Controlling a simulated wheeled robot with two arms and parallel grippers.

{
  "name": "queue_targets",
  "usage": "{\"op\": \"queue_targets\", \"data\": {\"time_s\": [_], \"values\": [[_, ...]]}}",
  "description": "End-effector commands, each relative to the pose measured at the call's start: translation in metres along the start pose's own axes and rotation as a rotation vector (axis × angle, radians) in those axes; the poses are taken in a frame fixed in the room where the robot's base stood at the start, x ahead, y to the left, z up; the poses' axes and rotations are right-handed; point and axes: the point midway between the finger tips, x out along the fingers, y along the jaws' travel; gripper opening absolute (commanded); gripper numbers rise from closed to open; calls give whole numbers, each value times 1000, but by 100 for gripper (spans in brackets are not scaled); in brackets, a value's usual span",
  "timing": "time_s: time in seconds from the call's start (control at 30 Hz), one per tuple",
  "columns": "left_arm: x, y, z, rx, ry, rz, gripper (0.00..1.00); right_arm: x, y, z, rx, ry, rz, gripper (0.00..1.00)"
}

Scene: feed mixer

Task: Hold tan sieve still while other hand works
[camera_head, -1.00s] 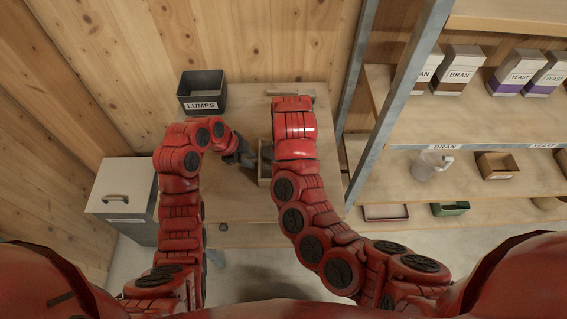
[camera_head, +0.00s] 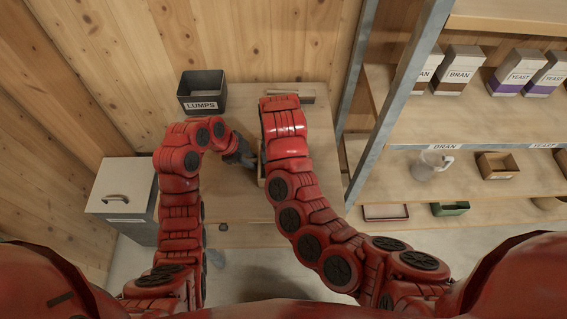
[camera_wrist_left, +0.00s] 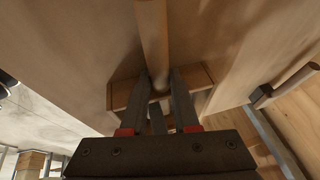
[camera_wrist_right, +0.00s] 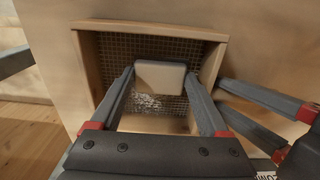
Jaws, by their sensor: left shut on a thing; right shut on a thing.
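The tan sieve (camera_wrist_right: 88,70) is a wooden frame with a wire mesh floor, seen in the right wrist view. Pale crumbs (camera_wrist_right: 146,102) lie on the mesh. My right gripper (camera_wrist_right: 160,80) is shut on a pale block (camera_wrist_right: 160,75) above the mesh, inside the frame. My left gripper (camera_wrist_left: 160,82) is shut on a wooden part of the sieve (camera_wrist_left: 152,40) in the left wrist view. In the head view the left gripper (camera_head: 246,160) is beside the sieve, which is mostly hidden under my right arm; the right gripper is hidden there.
A dark bin labelled LUMPS (camera_head: 202,92) stands at the back left of the table (camera_head: 235,205). A wooden-handled thing (camera_head: 305,94) lies at the table's back edge. A grey lidded bin (camera_head: 122,195) stands left of the table. Shelves (camera_head: 490,190) with bags and a jug are at right.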

Motion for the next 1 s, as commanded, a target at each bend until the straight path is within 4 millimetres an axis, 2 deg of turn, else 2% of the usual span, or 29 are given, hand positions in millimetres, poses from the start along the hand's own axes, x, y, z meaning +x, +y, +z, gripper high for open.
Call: {"op": "queue_targets", "data": {"time_s": [0.23, 0.5, 0.8, 1.0], "values": [[0, 0, 0, 0, 0, 0, 0, 2, 13, 0, 2, 0, 0, 34], [0, 0, 0, 0, 0, 0, 0, 2, 14, -1, 0, 0, 1, 34], [0, 0, 0, 0, 0, 0, 0, 0, 14, -21, -2, 1, 3, 34], [0, 0, 0, 0, 0, 0, 0, 0, 14, -24, 0, -1, 0, 34]]}}
